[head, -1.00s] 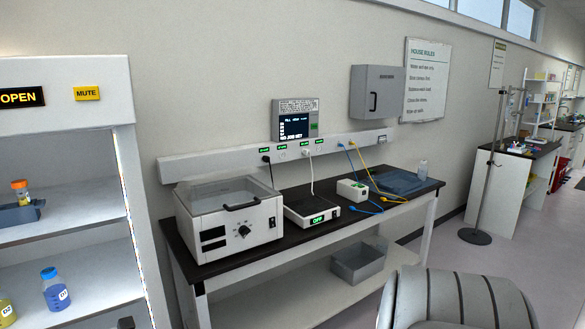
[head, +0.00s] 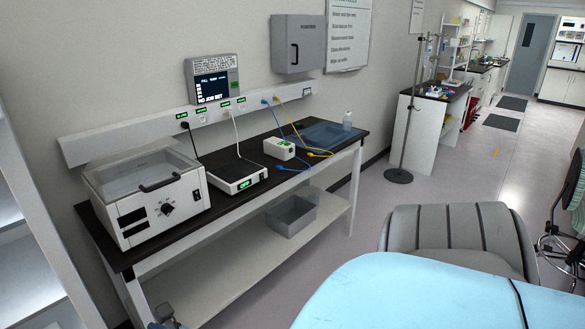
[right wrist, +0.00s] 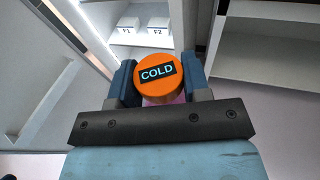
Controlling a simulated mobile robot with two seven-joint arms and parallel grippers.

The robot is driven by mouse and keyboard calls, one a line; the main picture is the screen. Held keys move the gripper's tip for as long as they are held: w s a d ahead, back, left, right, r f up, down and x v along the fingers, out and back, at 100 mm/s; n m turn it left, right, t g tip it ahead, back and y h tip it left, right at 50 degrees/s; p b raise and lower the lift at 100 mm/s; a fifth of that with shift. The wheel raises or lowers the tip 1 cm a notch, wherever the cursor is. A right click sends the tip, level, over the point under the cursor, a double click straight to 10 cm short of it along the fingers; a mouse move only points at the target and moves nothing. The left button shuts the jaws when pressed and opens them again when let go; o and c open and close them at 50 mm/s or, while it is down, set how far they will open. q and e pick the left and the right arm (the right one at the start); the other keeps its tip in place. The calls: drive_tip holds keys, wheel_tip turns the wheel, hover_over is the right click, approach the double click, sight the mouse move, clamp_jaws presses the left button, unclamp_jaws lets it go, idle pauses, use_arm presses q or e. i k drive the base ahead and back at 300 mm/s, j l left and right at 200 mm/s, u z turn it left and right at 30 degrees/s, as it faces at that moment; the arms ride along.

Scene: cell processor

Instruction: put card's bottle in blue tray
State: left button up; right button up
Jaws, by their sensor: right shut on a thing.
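In the right wrist view my right gripper (right wrist: 159,82) is shut on a bottle with an orange cap (right wrist: 157,88) marked "COLD". A little pink shows below the cap; most of the bottle is hidden by the cap and gripper. The blue tray (head: 318,131) lies at the far right end of the dark bench in the head view. The right gripper and bottle are not in the head view. A small grey part at the lower left edge of the head view seems to be my left gripper (head: 165,314); its fingers cannot be made out.
The dark bench (head: 215,205) carries a lidded white machine (head: 150,195), a flat device reading "OFF" (head: 236,175), a small white box (head: 279,148) with cables, and a pale bottle (head: 347,120) by the tray. A grey chair (head: 455,235) stands right of the bench.

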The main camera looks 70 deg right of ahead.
sight(323, 140)
drive_tip(key=l+z, duration=0.15)
drive_tip(key=l, duration=0.3)
drive_tip(key=i+l+z, duration=0.15)
drive_tip(key=l, duration=0.3)
drive_tip(key=i+l+z, duration=0.15)
drive_tip(key=l, duration=0.3)
drive_tip(key=l+z, duration=0.15)
drive_tip(key=l, duration=0.3)
drive_tip(key=i+l, duration=0.15)
drive_tip(key=l, duration=0.25)
drive_tip(key=i+l, duration=0.1)
drive_tip(key=l, duration=0.25)
drive_tip(key=i+l, duration=0.15)
drive_tip(key=l, duration=0.25)
drive_tip(key=i+l, duration=0.1)
drive_tip(key=l, duration=0.3)
drive_tip(key=i+l+z, duration=0.1)
drive_tip(key=l, duration=0.25)
drive_tip(key=i+l, duration=0.15)
drive_tip(key=l, duration=0.25)
drive_tip(key=i+l, duration=0.15)
drive_tip(key=l, duration=0.25)
drive_tip(key=i+l, duration=0.15)
drive_tip(key=l, duration=0.2)
